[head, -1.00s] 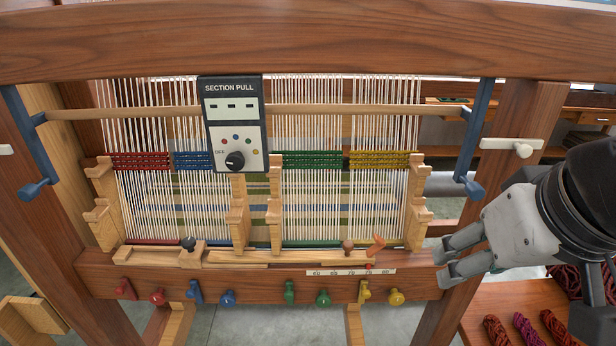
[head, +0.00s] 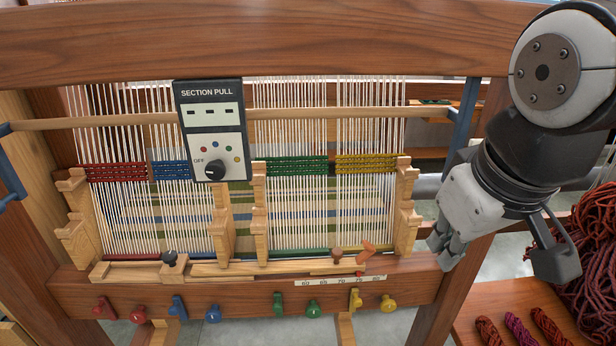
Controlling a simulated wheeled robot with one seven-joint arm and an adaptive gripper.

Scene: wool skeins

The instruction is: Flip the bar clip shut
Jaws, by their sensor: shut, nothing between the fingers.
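No part is labelled as the bar clip. Blue brackets hold the ends of the upper rod (head: 300,114): the left bracket (head: 12,172) shows at the picture edge, and the right one (head: 466,112) is partly hidden by my arm. My gripper (head: 441,252) is shut and empty, pointing down in front of the right post, to the right of the orange lever and apart from it.
A section pull panel (head: 212,130) with a knob hangs before the warp threads. Several coloured pegs (head: 285,304) stick out of the front rail (head: 250,295). Wool skeins (head: 550,325) lie on a wooden surface at the lower right.

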